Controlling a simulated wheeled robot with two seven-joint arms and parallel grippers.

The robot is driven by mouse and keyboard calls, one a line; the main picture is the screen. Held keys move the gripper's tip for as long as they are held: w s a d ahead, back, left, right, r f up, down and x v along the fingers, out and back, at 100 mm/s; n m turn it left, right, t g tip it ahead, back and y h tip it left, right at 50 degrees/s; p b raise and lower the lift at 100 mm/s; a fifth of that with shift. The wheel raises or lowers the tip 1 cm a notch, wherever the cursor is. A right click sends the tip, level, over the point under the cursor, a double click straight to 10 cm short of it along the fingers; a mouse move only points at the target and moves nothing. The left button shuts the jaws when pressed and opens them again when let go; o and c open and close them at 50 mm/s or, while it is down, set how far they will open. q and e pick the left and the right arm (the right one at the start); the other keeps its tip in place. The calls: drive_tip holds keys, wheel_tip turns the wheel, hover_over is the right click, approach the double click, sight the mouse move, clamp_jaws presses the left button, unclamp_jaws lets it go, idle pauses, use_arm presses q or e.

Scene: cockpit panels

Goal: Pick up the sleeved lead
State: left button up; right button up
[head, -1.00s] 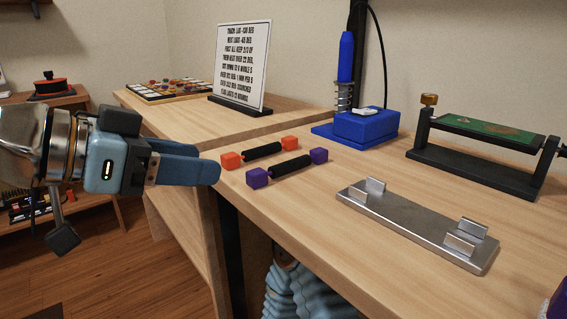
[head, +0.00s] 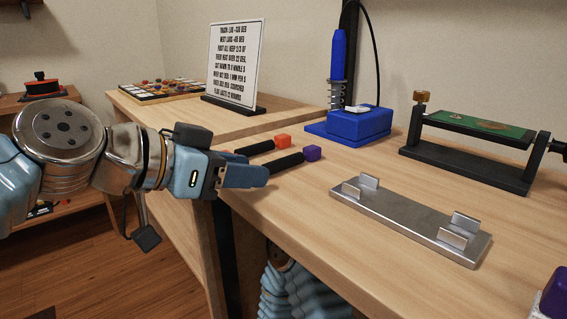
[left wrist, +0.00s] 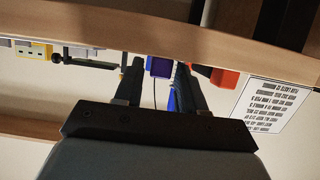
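Two sleeved leads lie side by side on the wooden bench. One is a black sleeve with orange end blocks (head: 283,141); the other is a black sleeve with purple end blocks (head: 312,153). My left gripper (head: 258,174) is open at the bench's left edge and hides the near ends of both leads in the head view. In the left wrist view, a purple block (left wrist: 160,67) shows between the open fingertips of my left gripper (left wrist: 159,68), and an orange block (left wrist: 222,78) is to their right. I cannot tell whether a finger touches the purple block. My right gripper is out of view.
A metal holder with upright tabs (head: 410,222) lies right of the leads. Behind are a blue soldering stand (head: 350,125), a black frame with a green board (head: 470,150) and a printed sign (head: 235,62). Bare bench lies between leads and holder.

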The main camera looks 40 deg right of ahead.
use_arm(q)
clamp_jaws()
